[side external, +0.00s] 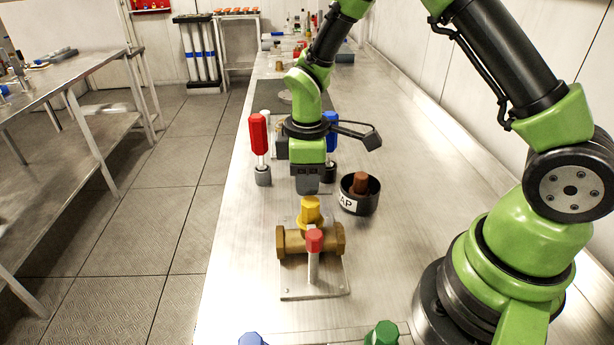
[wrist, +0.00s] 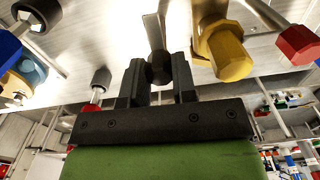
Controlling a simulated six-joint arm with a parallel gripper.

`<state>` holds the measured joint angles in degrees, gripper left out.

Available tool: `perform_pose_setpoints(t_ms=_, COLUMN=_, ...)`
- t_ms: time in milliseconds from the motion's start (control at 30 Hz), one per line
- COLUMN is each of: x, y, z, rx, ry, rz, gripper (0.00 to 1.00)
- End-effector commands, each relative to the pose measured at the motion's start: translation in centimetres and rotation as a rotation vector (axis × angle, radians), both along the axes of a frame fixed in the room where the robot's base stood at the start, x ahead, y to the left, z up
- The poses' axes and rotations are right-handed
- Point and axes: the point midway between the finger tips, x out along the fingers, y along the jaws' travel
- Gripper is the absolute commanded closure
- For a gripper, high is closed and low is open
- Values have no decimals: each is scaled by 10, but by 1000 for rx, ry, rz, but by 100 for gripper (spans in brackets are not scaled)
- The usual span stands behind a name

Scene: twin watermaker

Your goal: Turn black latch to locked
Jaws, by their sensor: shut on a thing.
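The black latch shows in the wrist view as a dark knob (wrist: 160,68) with a grey metal bar (wrist: 153,32) running up from it. My gripper (wrist: 159,82) is shut on the knob, with one finger on each side. In the side view my gripper (side external: 306,184) points down just behind the brass valve and hides the latch. The latch's exact angle is hard to tell.
The brass valve (side external: 292,243) has a yellow knob (side external: 311,212) close to my gripper and a red knob (side external: 314,240) in front. A red-handled piece (side external: 258,135) and a blue-handled one (side external: 331,130) stand behind. A black bowl (side external: 359,205) holding a brown piece is at right.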

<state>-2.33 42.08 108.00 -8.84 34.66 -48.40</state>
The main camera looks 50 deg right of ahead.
Motion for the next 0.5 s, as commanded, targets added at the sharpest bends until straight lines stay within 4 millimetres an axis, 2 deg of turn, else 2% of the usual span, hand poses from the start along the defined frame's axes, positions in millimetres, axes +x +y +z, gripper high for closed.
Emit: perform_pose_setpoints(t_ms=500, x=0, y=0, z=1, rx=0, ry=1, rz=-414, gripper=98)
